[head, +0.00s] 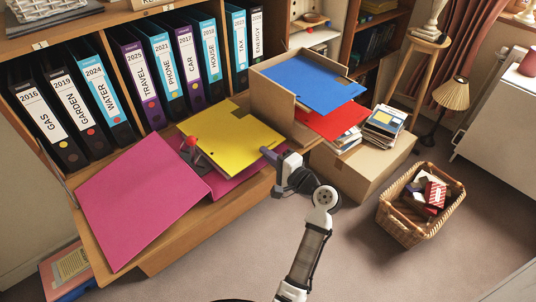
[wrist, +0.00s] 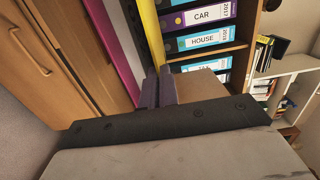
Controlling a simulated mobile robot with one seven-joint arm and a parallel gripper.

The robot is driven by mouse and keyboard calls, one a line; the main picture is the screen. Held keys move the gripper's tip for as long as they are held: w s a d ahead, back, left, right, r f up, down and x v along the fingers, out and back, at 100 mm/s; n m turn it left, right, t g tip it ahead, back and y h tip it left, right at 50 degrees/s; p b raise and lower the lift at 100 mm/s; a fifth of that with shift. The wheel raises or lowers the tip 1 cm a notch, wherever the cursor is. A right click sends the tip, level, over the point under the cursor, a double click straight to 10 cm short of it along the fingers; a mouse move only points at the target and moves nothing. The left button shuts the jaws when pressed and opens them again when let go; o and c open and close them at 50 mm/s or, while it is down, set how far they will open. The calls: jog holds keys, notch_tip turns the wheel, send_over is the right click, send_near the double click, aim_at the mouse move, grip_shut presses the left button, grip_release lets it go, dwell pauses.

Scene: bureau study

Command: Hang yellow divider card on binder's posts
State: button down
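The yellow divider card (head: 236,140) is in my gripper (head: 270,154), held at its right edge. It is tilted above the right half of the open magenta binder (head: 135,200). The binder's metal mechanism with a red lever (head: 192,143) stands at the card's left edge; its posts are too small or hidden to make out. In the wrist view the card (wrist: 152,35) shows nearly edge-on, running down between my gripper's two fingers (wrist: 158,88), with a gap between it and the magenta binder (wrist: 117,50).
Labelled binders (head: 160,70) stand in the shelf behind. A cardboard tray (head: 280,103) right of the binder holds a blue card (head: 312,78) and a red card (head: 335,120). Books (head: 384,125) sit on a cardboard box (head: 365,170). A wicker basket (head: 405,225) stands on the floor.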

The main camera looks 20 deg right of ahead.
jog(key=shift+f, duration=0.2)
dwell(0.3)
jog(key=c, duration=2)
grip_release()
jog(key=shift+s+d, duration=0.1)
jog(key=shift+v, duration=1.6)
jog(key=shift+o, duration=0.2)
jog(key=shift+o, duration=1.3)
